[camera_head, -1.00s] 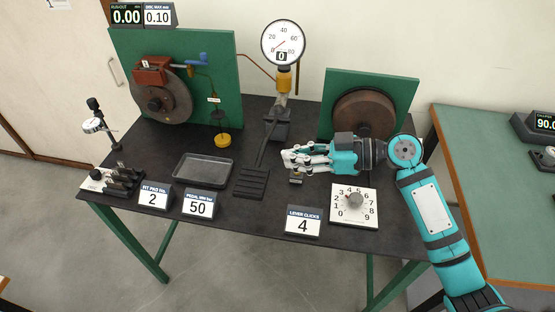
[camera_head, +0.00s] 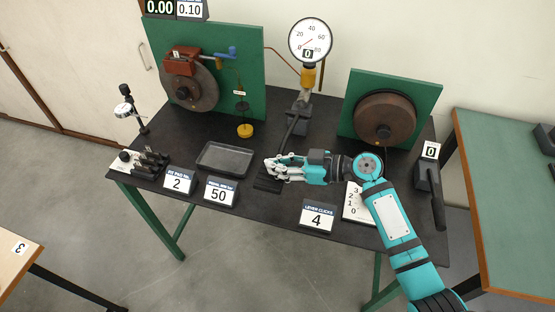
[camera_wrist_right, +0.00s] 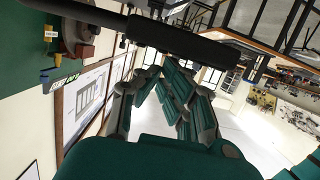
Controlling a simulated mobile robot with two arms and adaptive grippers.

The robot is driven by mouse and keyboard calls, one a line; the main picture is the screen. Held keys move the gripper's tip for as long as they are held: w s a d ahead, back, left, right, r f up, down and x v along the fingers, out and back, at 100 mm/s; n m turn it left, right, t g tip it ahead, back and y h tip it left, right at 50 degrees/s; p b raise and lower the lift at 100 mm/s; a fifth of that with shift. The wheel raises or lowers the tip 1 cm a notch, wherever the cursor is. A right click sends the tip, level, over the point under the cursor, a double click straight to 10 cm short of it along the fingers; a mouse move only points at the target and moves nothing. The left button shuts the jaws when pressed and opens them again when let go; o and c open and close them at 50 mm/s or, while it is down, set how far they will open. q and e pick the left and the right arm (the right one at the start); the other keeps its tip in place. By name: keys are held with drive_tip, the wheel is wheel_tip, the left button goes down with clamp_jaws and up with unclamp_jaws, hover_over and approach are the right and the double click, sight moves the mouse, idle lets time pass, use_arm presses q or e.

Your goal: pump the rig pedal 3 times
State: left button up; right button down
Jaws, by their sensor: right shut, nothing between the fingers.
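The rig pedal is a long black lever with a ribbed pad (camera_head: 268,184), running forward from the pump stand below the round gauge (camera_head: 310,41). My right gripper (camera_head: 270,167) is shut and empty, over the pad and hiding part of it. In the right wrist view, a thick black bar that looks like the pedal pad (camera_wrist_right: 185,40) crosses just beyond the fingertips (camera_wrist_right: 165,62); I cannot tell whether they touch. The gauge counter reads 0. My left gripper is not in view.
A grey tray (camera_head: 224,160) lies left of the pedal. Cards reading 2, 50 and 4 (camera_head: 317,219) line the front edge. A dial plate (camera_head: 354,204) is partly behind my right arm. A black lever (camera_head: 432,181) with a 0 card stands at the right edge.

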drive_tip(key=f+b, duration=0.3)
drive_tip(key=b, duration=0.1)
drive_tip(key=s+f+n+b, duration=0.1)
drive_tip(key=f+b, duration=0.1)
drive_tip(key=b, duration=0.2)
drive_tip(key=f+n+t+b, duration=0.1)
drive_tip(key=f+b, duration=0.2)
drive_tip(key=b, duration=0.1)
drive_tip(key=shift+s+a+f+b, duration=0.15)
drive_tip(key=shift+s+f+b, duration=0.1)
drive_tip(key=shift+f+b, duration=0.15)
drive_tip(key=shift+r, duration=0.25)
